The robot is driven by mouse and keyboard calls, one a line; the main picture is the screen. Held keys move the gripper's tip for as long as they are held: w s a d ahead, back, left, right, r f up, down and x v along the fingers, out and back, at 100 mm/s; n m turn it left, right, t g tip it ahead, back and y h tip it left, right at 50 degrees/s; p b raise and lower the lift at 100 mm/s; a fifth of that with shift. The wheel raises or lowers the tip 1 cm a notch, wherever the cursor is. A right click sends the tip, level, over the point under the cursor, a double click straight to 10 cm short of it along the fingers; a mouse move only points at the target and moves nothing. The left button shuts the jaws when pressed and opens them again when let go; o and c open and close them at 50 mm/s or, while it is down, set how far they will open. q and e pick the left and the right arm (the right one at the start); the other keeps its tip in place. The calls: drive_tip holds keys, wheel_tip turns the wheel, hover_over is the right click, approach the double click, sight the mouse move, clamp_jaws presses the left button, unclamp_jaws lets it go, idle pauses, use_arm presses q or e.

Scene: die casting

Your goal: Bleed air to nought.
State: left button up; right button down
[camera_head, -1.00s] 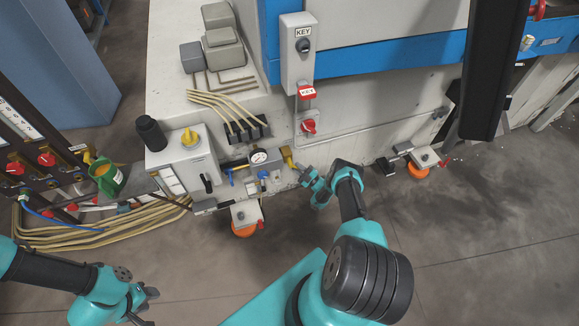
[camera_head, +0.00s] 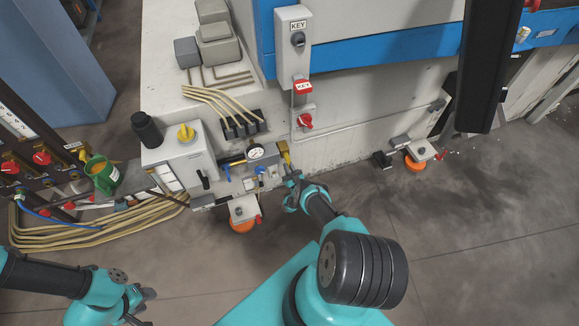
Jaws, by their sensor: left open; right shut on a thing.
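A round white-faced pressure gauge (camera_head: 256,152) sits on the small air unit at the machine's lower front; its needle is too small to read. A blue lever (camera_head: 227,172) is left of and below it, and a blue fitting (camera_head: 260,170) is just below it. A yellow-brass part (camera_head: 284,151) stands to its right. My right gripper (camera_head: 288,180) is at the unit's right end, below the brass part, shut on a small fitting that its fingers hide. My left gripper (camera_head: 142,306) is open and empty, low at the left, away from the unit.
An orange machine foot (camera_head: 242,226) is below.

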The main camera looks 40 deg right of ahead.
drive_tip(key=shift+r, duration=0.1)
idle(0.3)
drive_tip(key=c, duration=1.1)
unclamp_jaws()
